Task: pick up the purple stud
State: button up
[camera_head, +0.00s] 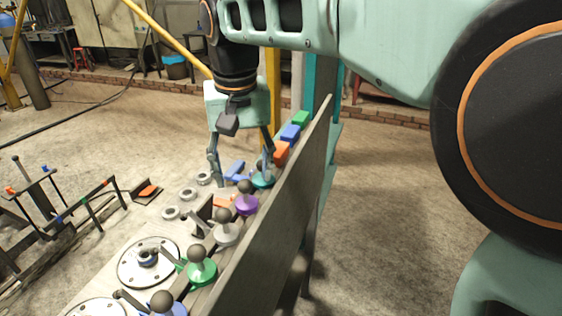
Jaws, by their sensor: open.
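The purple stud (246,205) has a round purple base and a dark ball top. It stands upright in a row of studs along the right side of a narrow bench, between a grey-white stud (227,235) and a teal stud (263,180). My gripper (245,168) points down over the bench, with its fingers spread apart and nothing seen between them. It appears beyond the purple stud, close to the teal stud. Whether its right finger touches the teal stud I cannot tell. The purple stud is clear of the fingers and only lightly overlapped by its neighbours.
A tall board (272,215) runs along the bench's right side, close to the studs. A green stud (202,268) and a blue stud (163,304) stand nearer. Blue pieces (236,170), grey rings (188,193) and a round flanged plate (130,265) lie left of the row.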

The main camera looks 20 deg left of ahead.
aim_at(245, 195)
jog(key=f, duration=0.2)
jog(key=w+f, duration=0.1)
jog(key=f, duration=0.4)
jog(key=shift+w+a+f, duration=0.3)
jog(key=shift+f, duration=0.05)
jog(key=c, duration=1.2)
jog(key=shift+c, duration=0.2)
